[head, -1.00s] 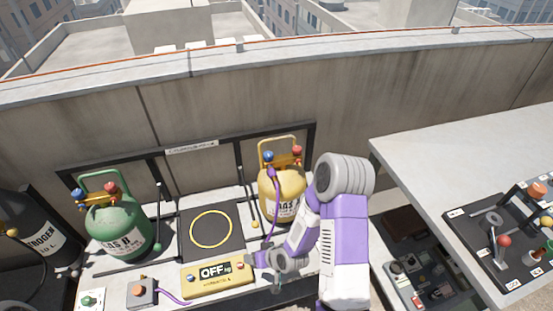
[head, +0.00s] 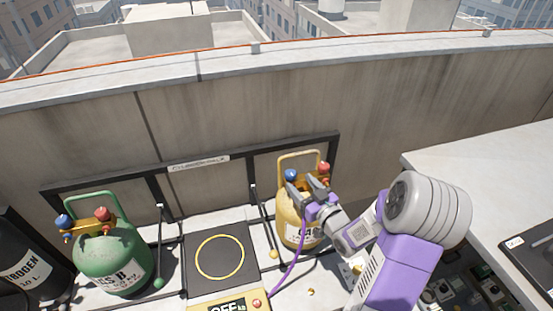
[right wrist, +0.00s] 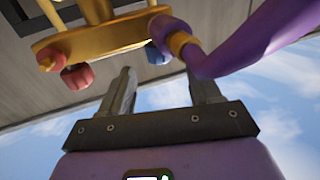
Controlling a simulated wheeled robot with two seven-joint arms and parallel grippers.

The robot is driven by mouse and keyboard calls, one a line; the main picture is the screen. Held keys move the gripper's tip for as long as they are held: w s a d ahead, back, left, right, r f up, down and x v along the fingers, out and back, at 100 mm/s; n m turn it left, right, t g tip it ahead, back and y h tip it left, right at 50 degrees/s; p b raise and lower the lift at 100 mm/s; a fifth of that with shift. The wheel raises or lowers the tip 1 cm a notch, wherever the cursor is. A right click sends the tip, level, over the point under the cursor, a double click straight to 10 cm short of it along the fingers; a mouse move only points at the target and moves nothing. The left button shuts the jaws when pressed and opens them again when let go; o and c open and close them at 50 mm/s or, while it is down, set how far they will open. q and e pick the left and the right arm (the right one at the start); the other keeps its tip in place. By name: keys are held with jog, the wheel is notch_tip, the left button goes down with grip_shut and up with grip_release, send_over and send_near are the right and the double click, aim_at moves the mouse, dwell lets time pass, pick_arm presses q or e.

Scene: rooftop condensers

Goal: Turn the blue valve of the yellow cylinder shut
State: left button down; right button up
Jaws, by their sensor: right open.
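The yellow cylinder (head: 290,226) stands against the wall rack, with a yellow handle on top. Its blue valve (head: 291,175) is at the left of the valve head and its red valve (head: 324,167) at the right. My right gripper (head: 306,189) is open and empty, its fingers raised close to the valve head. In the right wrist view the blue valve (right wrist: 157,55) shows between the lines of the two fingers (right wrist: 163,85), just past their tips. I cannot tell whether a finger touches it. The red valve (right wrist: 77,77) lies outside the left finger. My left gripper is not in view.
A purple hose (head: 287,276) runs down from the cylinder; it passes close to the right finger in the wrist view (right wrist: 240,45). A green cylinder (head: 114,260), a black pad (head: 196,276) and a yellow scale (head: 257,301) are to the left. A grey table (head: 490,180) is at right.

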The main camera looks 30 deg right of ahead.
aim_at(288, 170)
jog(key=shift+w, duration=1)
pick_arm(q)
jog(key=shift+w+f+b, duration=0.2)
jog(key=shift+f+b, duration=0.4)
jog(key=shift+b, duration=0.05)
pick_arm(e)
jog(key=shift+w+d, duration=0.15)
jog(key=shift+w, duration=2.8)
jog(key=c, duration=1)
